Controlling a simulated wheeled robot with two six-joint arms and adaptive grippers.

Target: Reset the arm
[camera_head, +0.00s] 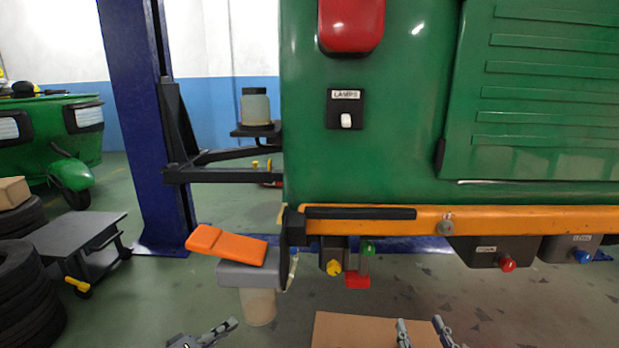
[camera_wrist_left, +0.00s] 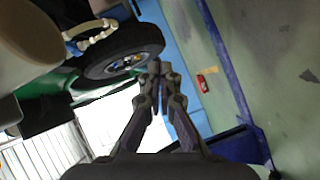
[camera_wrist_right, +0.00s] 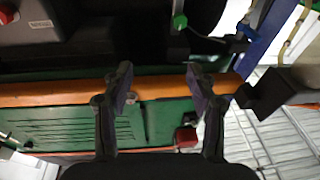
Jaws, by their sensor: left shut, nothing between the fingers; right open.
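My left gripper (camera_head: 222,330) is at the bottom of the head view, left of centre. In the left wrist view its fingers (camera_wrist_left: 160,72) are together with nothing between them. My right gripper (camera_head: 420,325) is at the bottom of the head view, right of centre, over the cardboard-coloured sheet. In the right wrist view its fingers (camera_wrist_right: 156,85) stand apart, with the orange bar (camera_wrist_right: 60,93) and green body seen behind the gap. I cannot tell how far off the bar is.
A green rickshaw body (camera_head: 400,150) with an orange bumper bar (camera_head: 400,220) fills the right. An orange object (camera_head: 225,244) rests on a grey block (camera_head: 250,276) at its left corner. A blue lift post (camera_head: 145,120), grey cart (camera_head: 75,240) and tyres (camera_head: 25,290) stand left. A brown sheet (camera_head: 350,330) lies below.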

